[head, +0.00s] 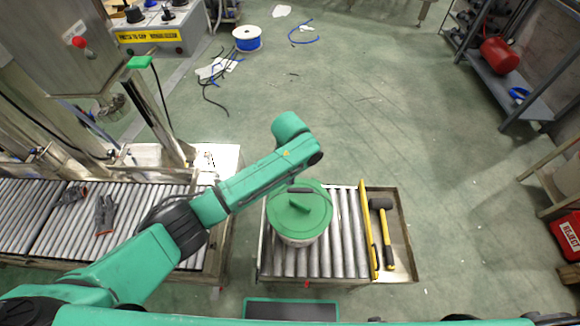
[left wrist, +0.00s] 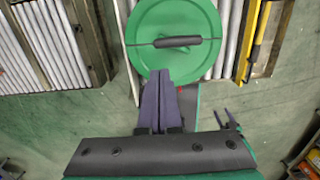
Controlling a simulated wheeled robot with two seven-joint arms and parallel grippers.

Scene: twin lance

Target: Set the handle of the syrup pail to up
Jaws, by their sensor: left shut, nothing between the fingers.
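The syrup pail (head: 300,226) stands on a short roller stand, with a round green lid on top. Its wire handle has a dark grip (head: 300,190), which appears raised over the lid, with a darker patch like its shadow below. In the left wrist view the grip (left wrist: 178,42) and wire cross the middle of the green lid (left wrist: 165,20), so the handle looks about upright. My left gripper (left wrist: 165,76) is shut and empty. In the picture its fingertips overlap the lid's near edge; contact cannot be told. My forearm hides it in the head view.
The roller stand (head: 345,265) has a yellow rail (head: 367,220) on its right, beside a tray with a hammer (head: 383,228). A roller conveyor (head: 130,215) with gloves stands at left. A cable spool (head: 247,40) lies on the floor. Open floor extends behind and right.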

